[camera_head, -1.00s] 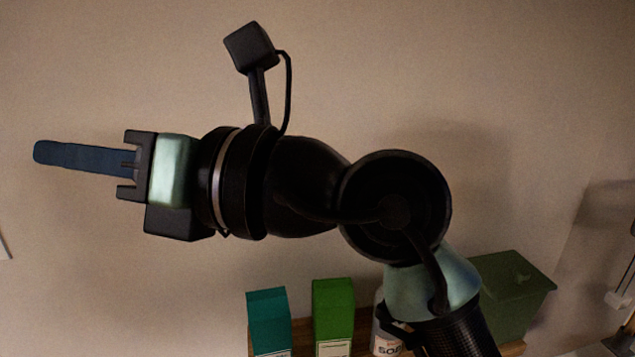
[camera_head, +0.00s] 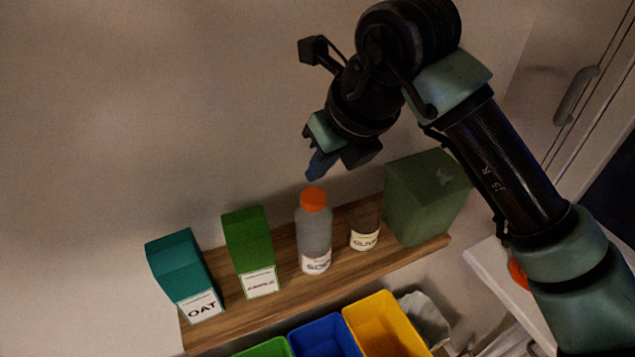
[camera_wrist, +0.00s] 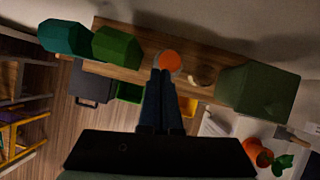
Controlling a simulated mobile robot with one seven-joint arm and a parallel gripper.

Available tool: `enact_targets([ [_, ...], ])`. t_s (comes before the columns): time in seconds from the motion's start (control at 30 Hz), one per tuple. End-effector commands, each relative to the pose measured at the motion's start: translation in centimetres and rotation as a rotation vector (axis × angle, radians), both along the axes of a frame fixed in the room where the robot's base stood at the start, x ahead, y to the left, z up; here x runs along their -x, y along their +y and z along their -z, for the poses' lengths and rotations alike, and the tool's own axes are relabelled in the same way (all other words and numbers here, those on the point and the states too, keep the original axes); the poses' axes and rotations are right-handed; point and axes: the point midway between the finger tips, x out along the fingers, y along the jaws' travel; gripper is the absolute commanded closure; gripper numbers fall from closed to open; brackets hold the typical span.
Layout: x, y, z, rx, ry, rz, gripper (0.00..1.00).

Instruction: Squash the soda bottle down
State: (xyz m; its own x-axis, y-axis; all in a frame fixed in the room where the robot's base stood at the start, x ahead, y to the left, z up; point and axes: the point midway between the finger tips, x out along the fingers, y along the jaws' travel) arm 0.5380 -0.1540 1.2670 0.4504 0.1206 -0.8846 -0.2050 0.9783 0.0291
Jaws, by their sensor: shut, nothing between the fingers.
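The soda bottle (camera_head: 315,240) stands upright on the wooden shelf, a clear grey bottle with an orange cap and a white label. In the wrist view only its orange cap (camera_wrist: 168,61) shows clearly, just beyond my fingertips. My gripper (camera_head: 315,172) is shut and empty, with its blue fingers pointing down. The fingertips are just above the cap in the head view, and a gap shows between them. My gripper (camera_wrist: 162,76) also shows in the wrist view, its fingers together and partly hiding the bottle below the cap.
On the shelf (camera_head: 222,324), a teal OAT carton (camera_head: 183,270) and a green carton (camera_head: 249,250) stand left of the bottle. A small brown jar (camera_head: 364,228) and a large green container (camera_head: 422,196) stand to its right. Blue (camera_head: 324,338) and yellow (camera_head: 385,325) bins sit below.

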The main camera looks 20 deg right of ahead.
Motion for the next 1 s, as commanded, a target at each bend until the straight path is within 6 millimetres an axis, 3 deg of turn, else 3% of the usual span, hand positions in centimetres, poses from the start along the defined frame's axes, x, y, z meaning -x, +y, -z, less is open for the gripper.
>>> enact_targets([
  [0.17,0.5,-1.5,0.4,0.034,0.030,0.033,1.00],
  [0.57,0.4,-1.5,0.7,0.034,0.031,0.033,1.00],
  [1.0,-1.7,-1.1,5.3,0.034,0.031,0.032,1.00],
])
